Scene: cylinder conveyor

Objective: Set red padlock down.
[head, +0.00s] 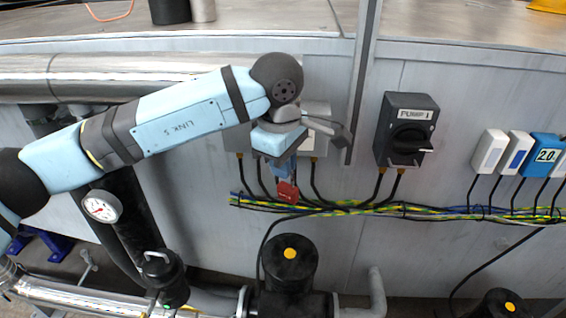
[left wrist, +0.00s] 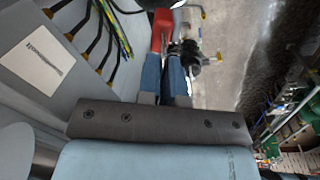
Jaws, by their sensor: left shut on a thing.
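My left gripper (head: 284,172) is shut on the red padlock (head: 287,191) and points downward in front of the grey panel wall. The padlock hangs below the blue fingers, just above or in front of the bundled cables; the exact gap cannot be told. In the left wrist view the padlock (left wrist: 162,32) shows at the tips of the two blue fingers (left wrist: 164,68). My right gripper is in neither view.
A dark switch box marked PUMP 1 (head: 407,130) is on the wall to the right. Yellow-green cables (head: 350,207) run along the wall. White and blue boxes (head: 489,151) stand further right. A black capped fitting (head: 289,262) is below. The metal ledge (head: 270,18) above has mostly free room.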

